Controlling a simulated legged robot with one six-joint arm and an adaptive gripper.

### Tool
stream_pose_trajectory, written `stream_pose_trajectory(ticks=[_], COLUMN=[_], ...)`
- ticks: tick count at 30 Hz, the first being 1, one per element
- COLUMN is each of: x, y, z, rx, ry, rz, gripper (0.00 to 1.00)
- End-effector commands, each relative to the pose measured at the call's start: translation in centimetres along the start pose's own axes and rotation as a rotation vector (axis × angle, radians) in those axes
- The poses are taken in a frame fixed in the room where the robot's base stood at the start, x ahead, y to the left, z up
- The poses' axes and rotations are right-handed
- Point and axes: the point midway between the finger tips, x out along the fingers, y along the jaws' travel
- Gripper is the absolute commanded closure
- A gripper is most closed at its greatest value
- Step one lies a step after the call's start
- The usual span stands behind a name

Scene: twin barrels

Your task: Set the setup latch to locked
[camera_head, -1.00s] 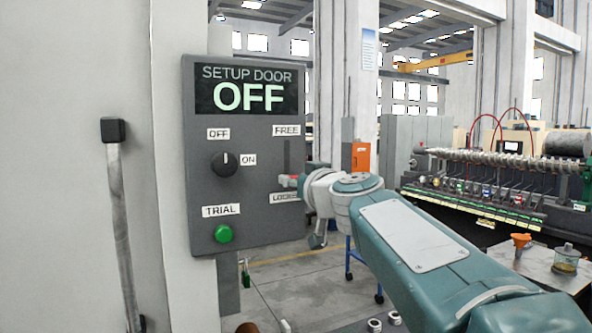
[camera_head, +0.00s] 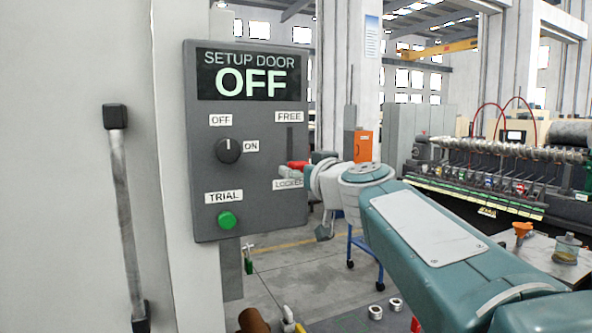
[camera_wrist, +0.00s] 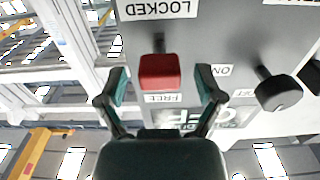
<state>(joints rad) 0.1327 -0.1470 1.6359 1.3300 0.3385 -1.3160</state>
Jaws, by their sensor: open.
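The setup latch has a red handle (camera_head: 297,165) in a vertical slot on the grey control panel (camera_head: 250,223). In the head view the handle is low in the slot, just above the LOCKED label (camera_head: 288,184) and well below the FREE label (camera_head: 289,116). The wrist view is upside down and shows the red handle (camera_wrist: 160,72) with its stem towards LOCKED (camera_wrist: 160,9). My gripper (camera_wrist: 160,80) is open, with one finger on each side of the handle and gaps between. My arm partly hides the panel's lower right edge in the head view.
The display (camera_head: 250,75) reads SETUP DOOR OFF. A black knob (camera_head: 228,150) points up to OFF, above a green TRIAL button (camera_head: 226,220). A metal bar handle (camera_head: 123,215) is at left. Machinery (camera_head: 490,180) stands at right.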

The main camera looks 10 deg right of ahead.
Motion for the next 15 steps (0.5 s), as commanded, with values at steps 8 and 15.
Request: stream_pose_trajectory(ticks=[8, 15], x=[-5.5, -9.3], y=[0.0, -0.1], z=[0.0, 0.1], rx=[-0.002, -0.003], ry=[0.002, 0.0], rz=[0.001, 0.0], gripper=[0.14, 0.14])
